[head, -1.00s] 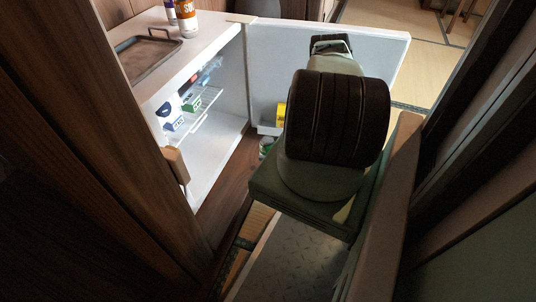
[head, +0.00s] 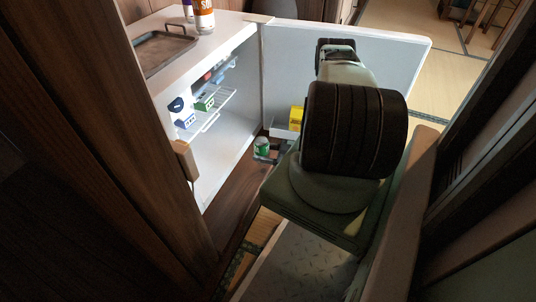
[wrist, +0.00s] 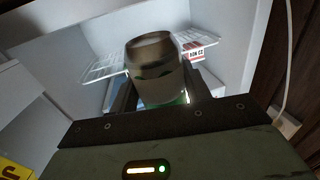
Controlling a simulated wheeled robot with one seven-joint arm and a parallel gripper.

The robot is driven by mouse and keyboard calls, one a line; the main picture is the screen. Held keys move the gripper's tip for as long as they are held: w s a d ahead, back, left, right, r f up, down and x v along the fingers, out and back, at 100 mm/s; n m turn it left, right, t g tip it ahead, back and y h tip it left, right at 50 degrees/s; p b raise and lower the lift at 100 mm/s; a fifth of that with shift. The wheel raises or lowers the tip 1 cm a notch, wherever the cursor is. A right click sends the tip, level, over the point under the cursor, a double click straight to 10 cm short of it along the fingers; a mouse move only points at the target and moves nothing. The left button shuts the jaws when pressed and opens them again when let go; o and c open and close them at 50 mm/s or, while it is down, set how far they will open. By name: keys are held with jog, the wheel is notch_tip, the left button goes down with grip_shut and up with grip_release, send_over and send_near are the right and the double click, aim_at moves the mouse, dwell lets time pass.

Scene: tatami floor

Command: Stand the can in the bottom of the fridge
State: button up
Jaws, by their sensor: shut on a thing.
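A small green can with a pale top (head: 262,145) is upright between the fingers of my gripper (head: 267,155) in the head view, just outside the open fridge. My gripper is shut on the can, which also shows in the wrist view (wrist: 155,72), upright and a little blurred, with a finger on each side. The fridge (head: 236,128) is white, with its door (head: 345,62) swung wide open to the right. Its bottom (head: 212,178) looks clear where I see it. Part of the inside is hidden by the wooden post at left.
A wire shelf (head: 208,112) in the fridge holds several cartons and other items. A yellow box (head: 296,118) sits in the door bin beside my arm. A tray (head: 158,50) and bottles (head: 204,16) are on top. A wooden post (head: 95,120) stands close at left.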

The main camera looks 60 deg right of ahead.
jog(key=shift+w+d+f+b+x, duration=0.15)
jog(key=shift+d+f+b+x, duration=0.5)
jog(key=shift+x, duration=1.95)
jog(key=shift+w+d+r+b+x, duration=0.2)
jog(key=shift+b+x, duration=0.9)
jog(key=shift+x, duration=1.55)
jog(key=shift+w+d+f+b+x, duration=0.1)
jog(key=shift+d+f+b+x, duration=0.6)
jog(key=shift+x, duration=1.9)
jog(key=shift+d+b+x, duration=0.2)
jog(key=shift+b+x, duration=0.55)
jog(key=shift+x, duration=1.2)
jog(key=shift+w, duration=0.1)
jog(key=o, duration=1.2)
